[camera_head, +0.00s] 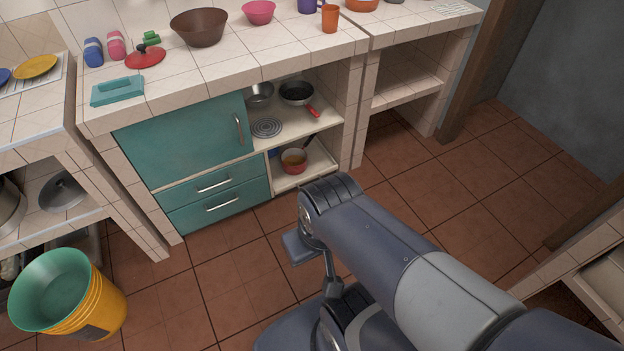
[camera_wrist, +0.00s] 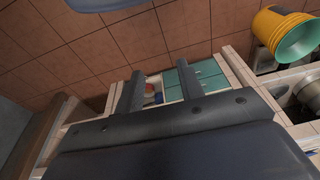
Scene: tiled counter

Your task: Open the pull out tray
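The teal cabinet under the counter has two closed drawers, an upper one (camera_head: 240,175) and a lower one (camera_head: 243,205), each with a silver bar handle. To their right, a low pale shelf or tray (camera_head: 310,178) holds a red pot (camera_head: 293,160); I cannot tell which of these is the pull out tray. In the wrist view, my gripper (camera_wrist: 161,72) has its two dark fingers apart with nothing between them. Teal fronts (camera_wrist: 207,69) show beyond the fingers, some way off, partly hidden by one finger. My gripper is not clearly visible in the head view.
A teal cabinet door (camera_head: 185,140) sits above the drawers. A yellow bucket (camera_head: 98,308) with a green inside stands on the floor at left. The tiled floor (camera_head: 225,265) before the drawers is clear. Dishes stand on the counter (camera_head: 215,65).

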